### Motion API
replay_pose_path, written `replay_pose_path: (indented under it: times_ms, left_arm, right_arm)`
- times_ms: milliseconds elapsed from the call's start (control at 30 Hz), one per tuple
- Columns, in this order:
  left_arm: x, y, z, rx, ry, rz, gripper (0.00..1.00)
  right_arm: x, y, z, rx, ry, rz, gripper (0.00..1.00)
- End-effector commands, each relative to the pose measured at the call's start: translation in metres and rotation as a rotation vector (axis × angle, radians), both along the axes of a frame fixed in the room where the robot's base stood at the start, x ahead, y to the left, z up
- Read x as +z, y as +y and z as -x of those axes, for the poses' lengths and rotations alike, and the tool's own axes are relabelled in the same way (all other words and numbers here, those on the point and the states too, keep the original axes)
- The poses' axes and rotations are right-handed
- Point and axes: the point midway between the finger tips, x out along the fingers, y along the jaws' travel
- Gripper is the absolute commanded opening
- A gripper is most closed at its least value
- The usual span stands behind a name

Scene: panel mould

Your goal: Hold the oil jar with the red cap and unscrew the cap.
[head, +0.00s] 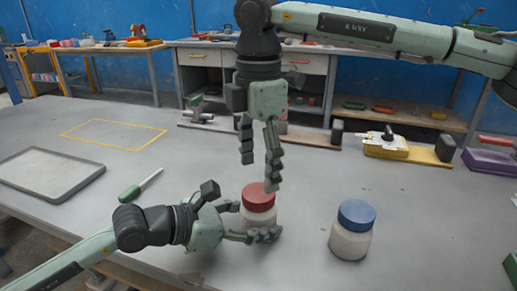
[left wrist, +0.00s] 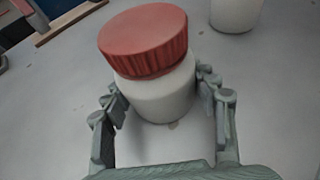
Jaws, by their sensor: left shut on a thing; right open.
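The oil jar (head: 259,216) with the red cap (head: 258,196) stands on the grey table, its white body between the fingers of my left gripper (head: 252,222). In the left wrist view the jar body (left wrist: 160,92) is clasped from both sides, below the red cap (left wrist: 146,38), which sits on the jar. My right gripper (head: 259,172) points down above the jar, open and empty. One of its fingers reaches down in front of the cap's right part; I cannot tell whether it touches. The other finger hangs higher, up and left of the cap.
A white jar with a blue cap (head: 352,229) stands to the right. A green-handled tool (head: 140,186), a grey tray (head: 48,173) and a yellow outlined rectangle (head: 114,134) lie to the left. A yellow item (head: 386,146) and a purple box (head: 488,162) are at the back right.

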Motion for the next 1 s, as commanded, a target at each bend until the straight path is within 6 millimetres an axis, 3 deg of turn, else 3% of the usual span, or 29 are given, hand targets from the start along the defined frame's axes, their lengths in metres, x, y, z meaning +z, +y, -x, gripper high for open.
replay_pose_path:
  times_ms: [100, 300, 667, 1000]
  left_arm:
    - [0.000, 0.000, 0.000, 0.000, 0.000, 0.000, 0.00]
    - [0.000, 0.000, 0.000, 0.000, 0.000, 0.000, 0.00]
    - [0.000, 0.000, 0.000, 0.000, 0.000, 0.000, 0.00]
    - [0.000, 0.000, 0.000, 0.000, 0.000, 0.000, 0.00]
  right_arm:
    - [-0.020, 0.000, 0.001, 0.001, 0.002, 0.001, 0.68]
    - [-0.041, 0.000, 0.000, 0.001, 0.000, 0.000, 0.68]
    - [-0.047, 0.000, 0.000, 0.001, -0.001, 0.000, 0.68]
    - [-0.046, 0.000, 0.000, 0.001, -0.001, 0.000, 0.27]
